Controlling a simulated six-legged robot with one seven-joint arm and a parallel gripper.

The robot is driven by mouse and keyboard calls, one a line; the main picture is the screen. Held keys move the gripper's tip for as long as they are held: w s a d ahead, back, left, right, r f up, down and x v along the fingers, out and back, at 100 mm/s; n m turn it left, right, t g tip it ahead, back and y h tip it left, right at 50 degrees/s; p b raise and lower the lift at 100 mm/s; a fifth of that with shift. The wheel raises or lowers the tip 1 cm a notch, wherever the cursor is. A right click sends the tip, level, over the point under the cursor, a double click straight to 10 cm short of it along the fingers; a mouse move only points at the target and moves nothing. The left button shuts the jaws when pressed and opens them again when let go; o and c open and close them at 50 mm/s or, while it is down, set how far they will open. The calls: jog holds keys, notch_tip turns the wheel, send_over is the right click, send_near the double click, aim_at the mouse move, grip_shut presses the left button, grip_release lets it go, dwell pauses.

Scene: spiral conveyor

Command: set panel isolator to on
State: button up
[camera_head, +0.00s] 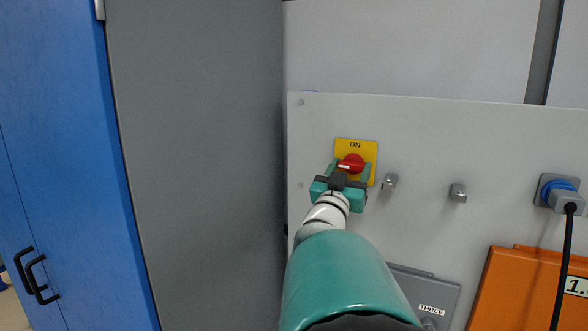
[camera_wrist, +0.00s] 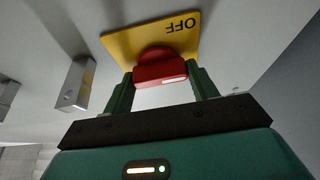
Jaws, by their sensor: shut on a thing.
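The panel isolator is a red rotary knob (camera_head: 351,162) on a yellow plate (camera_head: 371,150), fixed to the light grey panel. "ON" shows at the top of the plate in the head view; the lower part of the plate is hidden by my gripper. A white mark on the knob lies toward its left side there. My gripper (camera_head: 351,172) is shut on the knob, one green finger on either side. In the wrist view, my gripper (camera_wrist: 162,86) grips the red knob (camera_wrist: 158,62), and "OFF" appears upside down on the yellow plate (camera_wrist: 135,42).
Two small metal fittings (camera_head: 389,182) (camera_head: 458,193) project from the panel right of the isolator. A blue socket with a grey plug and black cable (camera_head: 565,197) is farther right. Grey (camera_head: 430,290) and orange (camera_head: 510,290) boxes sit below. A blue cabinet (camera_head: 70,170) stands left.

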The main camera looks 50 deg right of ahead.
jog(key=shift+m+g, duration=0.4)
jog(key=shift+m, duration=0.3)
jog(key=m+g, duration=0.2)
jog(key=m, duration=0.2)
jog(key=shift+w, duration=0.15)
jog(key=m+g, duration=0.2)
jog(key=m, duration=0.1)
jog(key=m+g+y, duration=0.1)
jog(key=m, duration=0.3)
jog(key=shift+m+g, duration=0.3)
jog(key=shift+g, duration=0.1)
jog(key=m+y, duration=0.1)
jog(key=m, duration=0.1)
jog(key=m+g+y, duration=0.1)
jog(key=m, duration=0.2)
jog(key=shift+w+r, duration=0.1)
jog(key=shift+r, duration=0.05)
jog(key=m+y, duration=0.1)
jog(key=m, duration=0.3)
jog(key=shift+y, duration=0.3)
jog(key=shift+r+m, duration=0.1)
jog(key=shift+m, duration=0.2)
jog(key=o, duration=1)
